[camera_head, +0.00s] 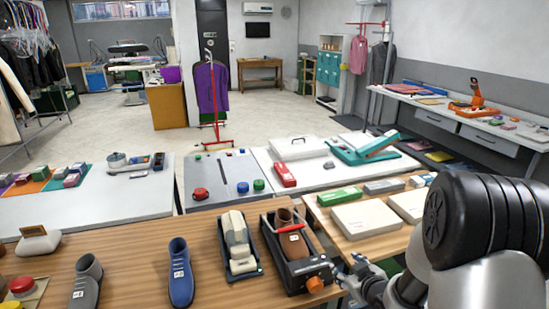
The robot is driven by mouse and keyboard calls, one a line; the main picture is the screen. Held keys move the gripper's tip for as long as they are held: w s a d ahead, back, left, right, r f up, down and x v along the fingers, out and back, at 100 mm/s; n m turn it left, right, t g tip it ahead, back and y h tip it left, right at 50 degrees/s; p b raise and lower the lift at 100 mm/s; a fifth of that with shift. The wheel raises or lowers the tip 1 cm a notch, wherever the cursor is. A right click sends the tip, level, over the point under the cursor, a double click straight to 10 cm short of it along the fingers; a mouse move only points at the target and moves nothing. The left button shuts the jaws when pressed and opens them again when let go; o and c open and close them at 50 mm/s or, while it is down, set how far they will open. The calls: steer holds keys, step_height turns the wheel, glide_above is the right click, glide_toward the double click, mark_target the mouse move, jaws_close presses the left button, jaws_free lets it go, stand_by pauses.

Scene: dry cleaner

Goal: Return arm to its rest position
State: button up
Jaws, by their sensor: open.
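My arm (480,230) comes in from the right edge, with a black joint and grey links. My gripper (357,272) is at the lower right of centre, open, and I see nothing between its fingers. It is just right of the orange knob of a black shoe device (300,272) on the wooden table. A brown shoe (290,238) sits in that device. The gripper's lower part is cut off or hidden by its own links.
The wooden table (130,265) also holds a blue shoe (180,272), a grey shoe (87,282) and a cream device (237,240). Boxes lie on a second wooden table (335,234) beside my arm. White tables (145,192) stand behind. Open floor (120,140) lies beyond.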

steer(key=s+r+m+g+h, duration=0.3)
steer(key=s+r, duration=0.8)
steer(key=r, duration=0.3)
steer(key=s+a+r+g, duration=0.1)
steer(key=s+a, duration=0.1)
steer(key=s, duration=0.5)
steer(key=s+a+r+m+g+y, duration=0.1)
steer(key=s+a+r, duration=0.1)
steer(key=s, duration=0.6)
steer(key=s+a+r+m+g, duration=0.1)
steer(key=s+a+g, duration=0.1)
steer(key=s, duration=0.5)
steer(key=shift+s+a+r, duration=0.25)
steer(key=shift+s+a, duration=0.05)
steer(key=shift+a, duration=0.1)
